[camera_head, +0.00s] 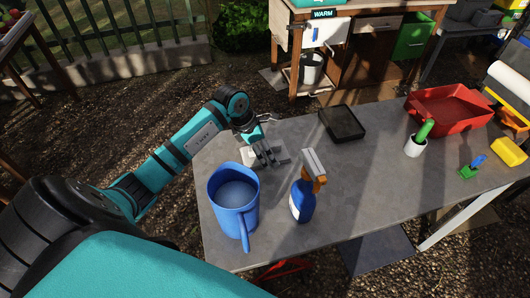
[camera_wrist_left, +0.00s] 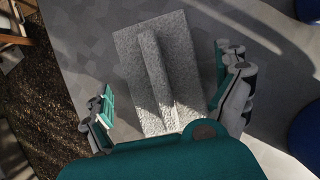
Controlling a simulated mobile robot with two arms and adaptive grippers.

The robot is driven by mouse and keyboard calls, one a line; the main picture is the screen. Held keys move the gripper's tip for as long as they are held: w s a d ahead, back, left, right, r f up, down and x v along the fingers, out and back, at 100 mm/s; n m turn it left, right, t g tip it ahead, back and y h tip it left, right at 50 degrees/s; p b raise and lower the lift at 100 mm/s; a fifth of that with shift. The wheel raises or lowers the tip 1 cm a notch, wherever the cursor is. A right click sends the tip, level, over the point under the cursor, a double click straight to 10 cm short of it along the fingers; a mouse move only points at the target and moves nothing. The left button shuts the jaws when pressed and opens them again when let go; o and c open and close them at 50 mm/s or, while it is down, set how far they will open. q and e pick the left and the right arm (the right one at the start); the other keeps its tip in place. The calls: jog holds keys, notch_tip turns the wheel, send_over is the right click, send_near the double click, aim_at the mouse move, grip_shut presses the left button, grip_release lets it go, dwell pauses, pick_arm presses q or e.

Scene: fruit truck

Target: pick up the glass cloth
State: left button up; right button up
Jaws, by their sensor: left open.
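The glass cloth (camera_wrist_left: 183,62) is a light grey, textured, roughly square cloth with a raised fold or ridge along its middle. It lies on the grey table in the left wrist view. My left gripper (camera_wrist_left: 166,98) is open, with one finger on each side of the cloth's near part. In the head view my left gripper (camera_head: 263,154) is low over the cloth, behind the blue jug, and hides part of it. I cannot tell whether the fingers touch the cloth. My right gripper is not in view.
A blue jug (camera_head: 233,205) and a blue spray bottle (camera_head: 302,201) with an orange trigger stand close in front of the gripper. A black tray (camera_head: 342,123), white cup (camera_head: 414,148), red tray (camera_head: 449,110) and yellow sponge (camera_head: 509,152) are farther right. The table's middle is clear.

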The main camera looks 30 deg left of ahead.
pick_arm(q)
jog(key=shift+f, duration=0.25)
dwell(0.4)
jog(key=c, duration=1.1)
jog(key=shift+o, duration=0.2)
jog(key=shift+r, duration=0.55)
notch_tip(320, 180, up, 9)
jog(key=shift+f+b, duration=0.1)
jog(key=shift+b, duration=0.55)
jog(key=shift+r, duration=0.4)
